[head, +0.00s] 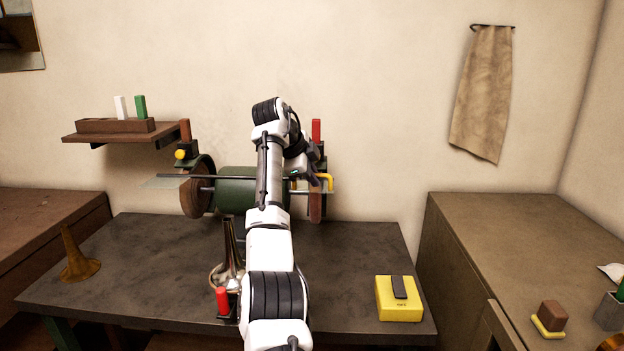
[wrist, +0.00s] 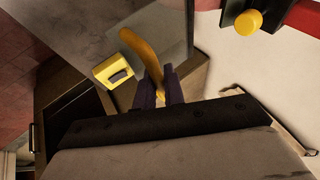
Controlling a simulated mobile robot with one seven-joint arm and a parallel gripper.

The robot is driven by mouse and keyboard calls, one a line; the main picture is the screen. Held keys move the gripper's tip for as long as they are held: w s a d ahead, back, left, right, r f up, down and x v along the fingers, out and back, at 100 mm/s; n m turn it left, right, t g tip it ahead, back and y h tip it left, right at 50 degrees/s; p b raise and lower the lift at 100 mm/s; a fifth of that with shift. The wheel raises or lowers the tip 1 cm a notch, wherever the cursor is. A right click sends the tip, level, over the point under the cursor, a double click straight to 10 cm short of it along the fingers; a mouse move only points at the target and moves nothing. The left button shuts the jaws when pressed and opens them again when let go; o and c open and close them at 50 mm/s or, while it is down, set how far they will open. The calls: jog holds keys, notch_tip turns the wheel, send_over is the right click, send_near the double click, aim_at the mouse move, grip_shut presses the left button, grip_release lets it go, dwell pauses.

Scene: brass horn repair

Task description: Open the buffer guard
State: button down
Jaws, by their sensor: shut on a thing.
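The buffer (head: 236,190) has a green body with brown wheels at both ends and stands at the back of the dark workbench. A clear, thin guard pane (head: 160,183) shows at its left end, with a dark bar along it. The rest of the pane is partly hidden by my arm. A yellow hooked handle (head: 328,178) is at the right end; it also shows in the wrist view (wrist: 141,46). My gripper (head: 315,181) is at this handle, and its dark fingers (wrist: 158,92) are shut on it in the wrist view.
A brass horn bell (head: 80,257) stands at the bench's left, and a metal horn piece (head: 231,250) stands beside my arm. A yellow box (head: 398,299) is at the front right. A yellow knob (wrist: 247,21) is close to my gripper. The bench's right middle is clear.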

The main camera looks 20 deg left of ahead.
jog(key=shift+w+r+g, duration=0.15)
jog(key=shift+r+g, duration=0.05)
jog(key=shift+g, duration=0.2)
dwell(0.3)
jog(key=c, duration=1.8)
grip_release()
jog(key=shift+o, duration=0.2)
jog(key=v, duration=1.4)
jog(key=shift+f, duration=0.15)
